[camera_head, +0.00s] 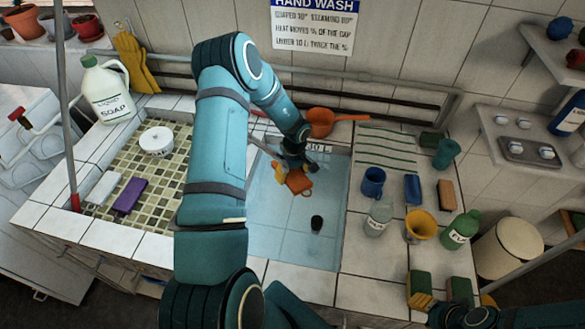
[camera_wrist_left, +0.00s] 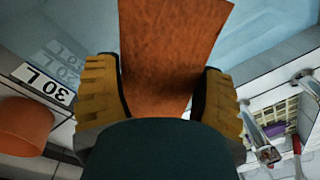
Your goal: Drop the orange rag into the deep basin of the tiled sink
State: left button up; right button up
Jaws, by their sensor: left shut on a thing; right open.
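The orange rag (camera_head: 299,182) hangs from my left gripper (camera_head: 293,168) above the deep basin (camera_head: 285,220), towards its back end. In the left wrist view the rag (camera_wrist_left: 170,50) lies between the two yellow fingers of the left gripper (camera_wrist_left: 162,95), which are shut on it. My left arm hides the basin's left side.
The shallow tiled basin (camera_head: 125,165) lies left, with a purple brush-like block (camera_head: 130,196) and a white tub (camera_head: 156,141). An orange pan (camera_head: 321,122) stands behind the deep basin. Cups and bottles, including a yellow cup (camera_head: 420,227), crowd the right counter.

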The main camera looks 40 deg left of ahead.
aim_at(293, 173)
pick_arm(q)
jog(key=shift+f, duration=0.8)
jog(key=o, duration=1.1)
jog(key=shift+w+r, duration=0.15)
jog(key=shift+r, duration=1.75)
jog(key=shift+w+r, duration=0.1)
jog(key=shift+r, duration=1.8)
